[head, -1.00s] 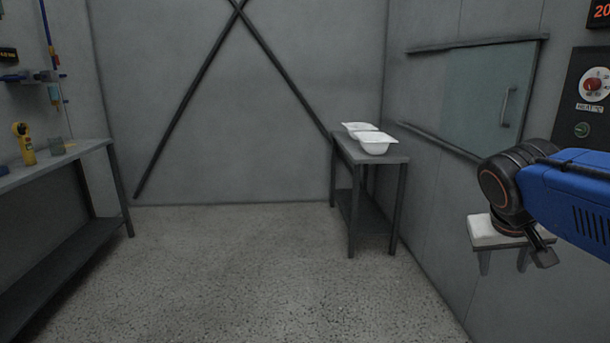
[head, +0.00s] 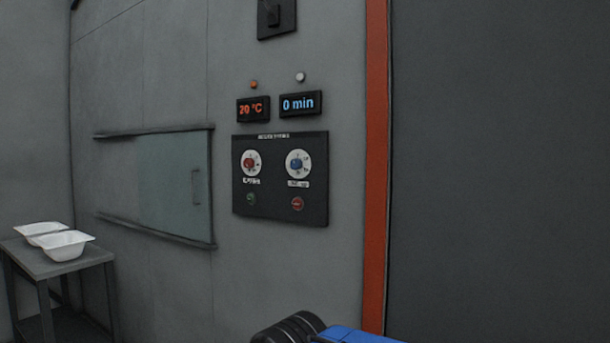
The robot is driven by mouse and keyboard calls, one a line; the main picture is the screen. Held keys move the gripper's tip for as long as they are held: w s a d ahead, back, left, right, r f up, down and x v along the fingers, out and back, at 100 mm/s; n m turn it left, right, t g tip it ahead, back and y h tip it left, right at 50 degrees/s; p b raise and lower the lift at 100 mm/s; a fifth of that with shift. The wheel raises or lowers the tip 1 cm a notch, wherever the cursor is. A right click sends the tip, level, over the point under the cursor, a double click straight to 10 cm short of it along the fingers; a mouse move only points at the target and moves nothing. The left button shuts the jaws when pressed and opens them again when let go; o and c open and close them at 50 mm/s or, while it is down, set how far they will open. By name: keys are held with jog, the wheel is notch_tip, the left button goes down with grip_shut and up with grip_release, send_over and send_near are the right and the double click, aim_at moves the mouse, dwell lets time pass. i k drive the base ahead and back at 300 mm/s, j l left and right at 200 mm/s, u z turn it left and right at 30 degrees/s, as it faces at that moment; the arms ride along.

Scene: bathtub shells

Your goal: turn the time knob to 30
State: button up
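The time knob (head: 297,164) is the blue knob on a white dial, on the right of the black control panel (head: 280,212) on the grey wall. The display (head: 300,103) above it reads "0 min" in blue. A red knob (head: 249,163) on a white dial sits to its left, under a display (head: 253,108) reading 20 °C in orange. My blue and black arm shows at the bottom edge, below the panel and apart from it. My gripper is out of the picture.
Green (head: 251,199) and red (head: 297,203) buttons sit below the knobs. A sliding glass door (head: 170,184) with a handle is left of the panel. A table (head: 60,266) with white tubs (head: 66,245) stands at far left. An orange vertical strip (head: 376,170) runs right of the panel.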

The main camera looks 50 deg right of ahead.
aim_at(296, 164)
jog(key=z, duration=1.05)
